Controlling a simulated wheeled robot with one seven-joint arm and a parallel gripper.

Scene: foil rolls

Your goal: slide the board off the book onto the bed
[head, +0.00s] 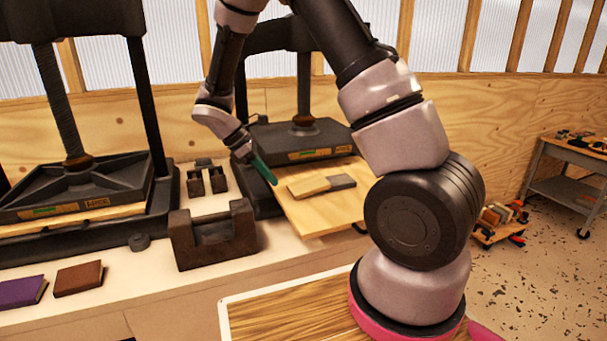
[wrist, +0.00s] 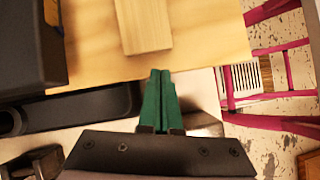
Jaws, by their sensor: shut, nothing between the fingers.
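The tan wooden board (head: 308,187) lies on the pale plywood bed (head: 325,212) of the right press, its right end against or over the dark grey book (head: 342,181). How much they overlap I cannot tell. In the wrist view the board (wrist: 143,25) lies beyond my fingertips, with bare bed (wrist: 95,45) on both sides; the book is out of sight there. My gripper (head: 265,171) has green fingers pressed together and empty, at the bed's left edge. In the wrist view the fingertips (wrist: 160,76) are near the bed's edge, apart from the board.
The press platen (head: 300,140) hangs over the back of the bed. A dark iron block (head: 213,232) stands left of the bed. A second press (head: 80,195) and purple (head: 22,291) and brown (head: 79,278) books are farther left. A cart (head: 570,180) stands far right.

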